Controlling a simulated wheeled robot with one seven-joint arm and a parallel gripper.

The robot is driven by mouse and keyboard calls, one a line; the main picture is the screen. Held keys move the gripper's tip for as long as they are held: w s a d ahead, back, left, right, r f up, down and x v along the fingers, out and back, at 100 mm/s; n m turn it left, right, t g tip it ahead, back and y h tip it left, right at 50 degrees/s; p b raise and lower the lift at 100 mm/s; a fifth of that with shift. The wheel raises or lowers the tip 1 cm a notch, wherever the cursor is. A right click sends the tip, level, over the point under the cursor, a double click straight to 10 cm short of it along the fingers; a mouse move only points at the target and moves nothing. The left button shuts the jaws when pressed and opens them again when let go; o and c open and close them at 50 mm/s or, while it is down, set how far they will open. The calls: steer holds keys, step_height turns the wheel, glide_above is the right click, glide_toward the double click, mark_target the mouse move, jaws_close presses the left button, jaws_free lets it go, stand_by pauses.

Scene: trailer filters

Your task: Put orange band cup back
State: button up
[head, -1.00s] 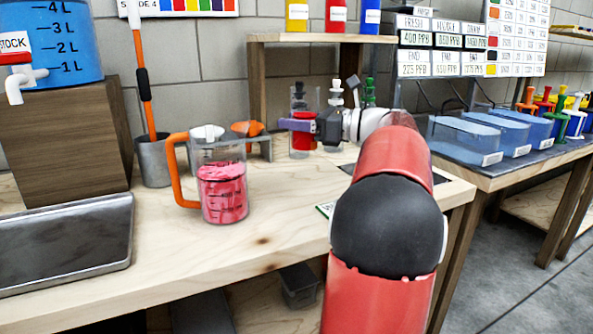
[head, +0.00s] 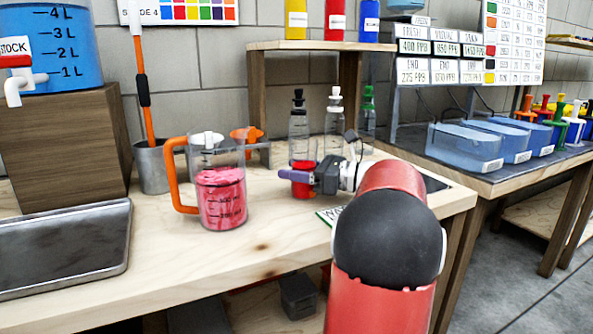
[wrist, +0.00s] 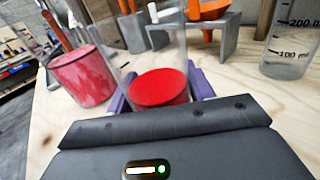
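My gripper (head: 302,176), with purple fingers, is low over the workbench, right of the pitcher. It is shut on a clear cup with red contents (head: 304,190). In the wrist view the cup (wrist: 158,88) stands roughly upright between the purple fingers. No orange band shows on it; the fingers cover part of its wall. I cannot tell whether its base touches the bench. A larger clear pitcher (head: 221,198) with an orange handle and pink-red contents stands to the left; it also shows in the wrist view (wrist: 85,76).
A grey stand (head: 262,152) with white and orange funnels (head: 246,135) is behind the pitcher. Bottles with black (head: 298,126), white (head: 334,122) and green stoppers stand behind my gripper. A metal tray (head: 65,248) lies at left. The bench front is clear.

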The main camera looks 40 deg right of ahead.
steer(key=o, duration=0.3)
steer(key=shift+o, duration=0.2)
steer(key=v, duration=1.2)
